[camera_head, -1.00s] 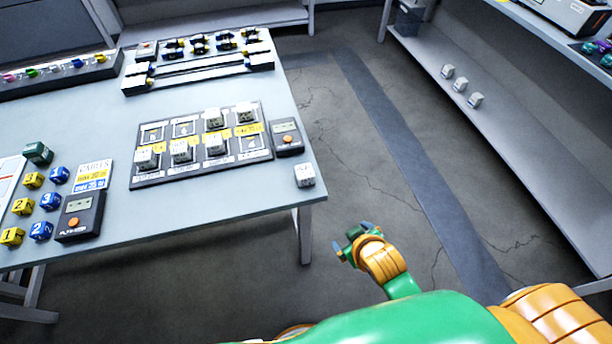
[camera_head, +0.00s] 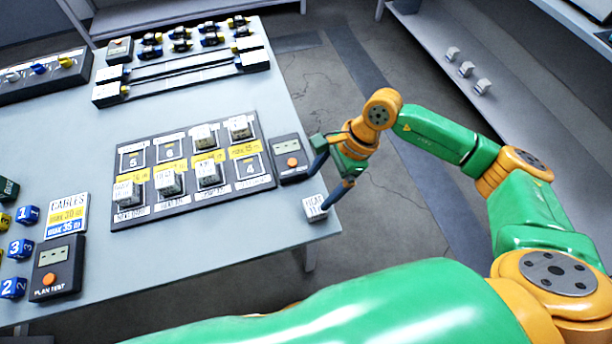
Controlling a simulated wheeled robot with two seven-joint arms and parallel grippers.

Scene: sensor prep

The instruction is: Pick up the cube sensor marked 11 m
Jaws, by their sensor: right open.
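A white cube sensor (camera_head: 315,208) sits alone on the table's (camera_head: 230,262) right front corner. Its dark lettering is too small to read surely. My right gripper (camera_head: 327,177) is open and empty, just behind and above this cube. One fingertip points toward the black tester box, and the other comes down beside the cube's right side. I cannot tell whether that finger touches the cube. Other white cube sensors stand on the dark slotted board (camera_head: 196,202), some in its back row and some in its front row. My left gripper is not in view.
A black tester box (camera_head: 290,158) stands close behind the lone cube. Another tester (camera_head: 57,266), a cables card (camera_head: 67,214) and blue numbered cubes lie at the left. A rail fixture (camera_head: 180,75) is at the back. The tabletop in front of the board is clear.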

